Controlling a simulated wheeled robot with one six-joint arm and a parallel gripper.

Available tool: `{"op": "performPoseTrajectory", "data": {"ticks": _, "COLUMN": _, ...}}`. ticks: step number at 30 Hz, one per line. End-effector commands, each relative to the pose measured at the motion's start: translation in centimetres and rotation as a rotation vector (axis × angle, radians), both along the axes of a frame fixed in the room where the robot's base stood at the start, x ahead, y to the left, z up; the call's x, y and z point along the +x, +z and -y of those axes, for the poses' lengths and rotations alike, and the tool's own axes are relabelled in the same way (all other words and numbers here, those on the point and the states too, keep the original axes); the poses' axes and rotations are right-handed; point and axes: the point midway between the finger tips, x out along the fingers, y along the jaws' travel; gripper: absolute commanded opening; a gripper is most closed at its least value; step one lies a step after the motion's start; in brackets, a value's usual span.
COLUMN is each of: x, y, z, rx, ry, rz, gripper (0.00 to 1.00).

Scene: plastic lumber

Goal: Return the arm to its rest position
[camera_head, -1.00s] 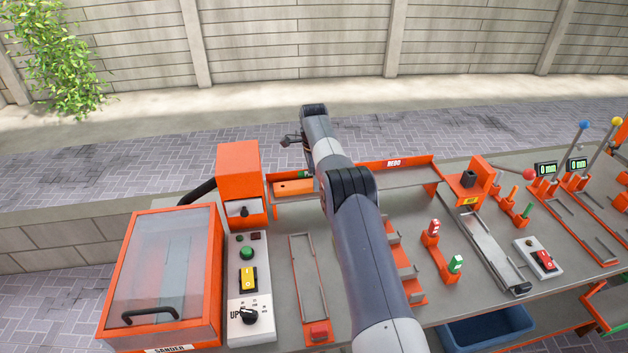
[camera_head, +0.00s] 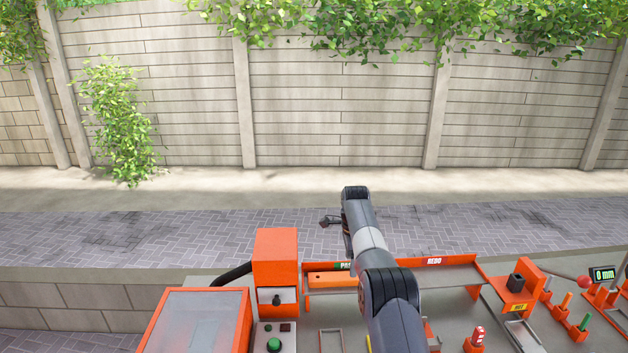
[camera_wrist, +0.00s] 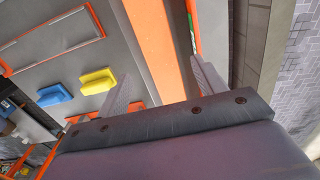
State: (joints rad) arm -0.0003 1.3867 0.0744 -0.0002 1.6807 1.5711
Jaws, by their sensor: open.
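My arm reaches up and away over the workbench in the head view. My gripper (camera_head: 331,221) is small there, at the far left side of the arm's end, above the back of the bench. In the wrist view my gripper (camera_wrist: 160,85) has its two fingers wide apart. Nothing is between them in its grip. An orange bar-like edge (camera_wrist: 158,50) passes behind the gap between the fingers. My forearm hides part of the bench.
The bench holds an orange-framed sander box (camera_head: 197,320), an orange post (camera_head: 276,262), a REDO tray (camera_head: 440,264) and an orange HOT unit (camera_head: 518,290). Blue (camera_wrist: 54,95) and yellow (camera_wrist: 98,82) blocks show in the wrist view. A paved strip and wall lie behind.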

Motion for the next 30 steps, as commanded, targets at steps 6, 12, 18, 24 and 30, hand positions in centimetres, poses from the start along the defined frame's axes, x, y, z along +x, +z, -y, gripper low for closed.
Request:
{"op": "performPoseTrajectory", "data": {"ticks": 6, "x": 0.0, "y": -3.6, "z": 0.0, "rx": 0.0, "ry": 0.0, "rz": -0.003, "gripper": 0.66}}
{"op": "performPoseTrajectory", "data": {"ticks": 12, "x": 0.1, "y": -4.4, "z": 0.0, "rx": 0.0, "ry": 0.0, "rz": 0.001, "gripper": 0.66}}
{"op": "performPoseTrajectory", "data": {"ticks": 18, "x": 0.0, "y": -4.1, "z": 0.0, "rx": 0.0, "ry": 0.0, "rz": -0.001, "gripper": 0.66}}
{"op": "performPoseTrajectory", "data": {"ticks": 24, "x": 0.0, "y": -4.1, "z": 0.0, "rx": 0.0, "ry": 0.0, "rz": 0.0, "gripper": 0.66}}
{"op": "performPoseTrajectory", "data": {"ticks": 30, "x": 0.1, "y": -4.9, "z": 0.0, "rx": 0.0, "ry": 0.0, "rz": 0.0, "gripper": 0.66}}
